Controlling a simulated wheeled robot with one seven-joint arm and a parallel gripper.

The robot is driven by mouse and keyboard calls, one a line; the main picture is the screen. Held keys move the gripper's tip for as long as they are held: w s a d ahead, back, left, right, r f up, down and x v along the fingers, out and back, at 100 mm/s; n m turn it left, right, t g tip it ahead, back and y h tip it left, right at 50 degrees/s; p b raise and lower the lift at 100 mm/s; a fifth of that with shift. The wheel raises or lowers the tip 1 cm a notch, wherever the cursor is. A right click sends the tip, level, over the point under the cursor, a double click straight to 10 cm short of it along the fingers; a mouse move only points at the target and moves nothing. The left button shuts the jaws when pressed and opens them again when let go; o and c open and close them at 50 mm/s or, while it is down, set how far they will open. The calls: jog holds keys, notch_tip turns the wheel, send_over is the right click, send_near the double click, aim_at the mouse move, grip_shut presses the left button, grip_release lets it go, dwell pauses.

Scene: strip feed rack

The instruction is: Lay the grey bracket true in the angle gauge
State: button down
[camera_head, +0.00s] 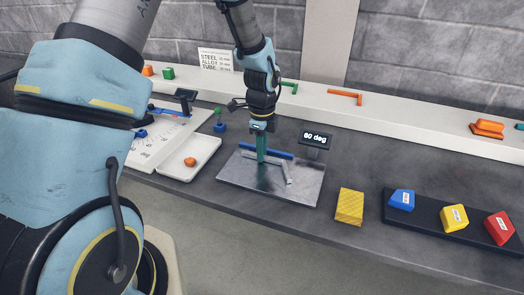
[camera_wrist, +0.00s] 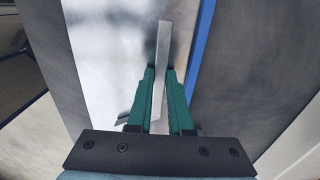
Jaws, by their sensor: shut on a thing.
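The grey bracket (camera_head: 287,172) is a bent bar low over a metal plate (camera_head: 235,177) with a blue bar (camera_head: 280,154) along its back, which looks like the angle gauge. A small black display (camera_head: 316,138) behind it reads "60 deg". My gripper (camera_head: 262,160) points down with green fingers shut on the bracket. In the wrist view, one long arm of the bracket (camera_wrist: 163,45) runs forward between the fingertips (camera_wrist: 160,73), apart from the blue bar (camera_wrist: 203,50) and slightly angled to it. Its other arm is mostly hidden by the left finger. I cannot tell whether the bracket touches the plate.
A yellow block (camera_head: 349,206) stands right of the plate. A dark tray (camera_head: 395,216) holds blue, yellow and red blocks. At left are a white tray (camera_head: 205,160) with an orange piece and a marked white board (camera_head: 150,148). A pale ledge (camera_head: 400,125) runs behind.

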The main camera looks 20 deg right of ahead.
jog(key=c, duration=0.8)
grip_release()
jog(key=shift+f, duration=0.1)
jog(key=shift+o, duration=0.2)
notch_tip(320, 180, up, 11)
jog(key=b, duration=0.2)
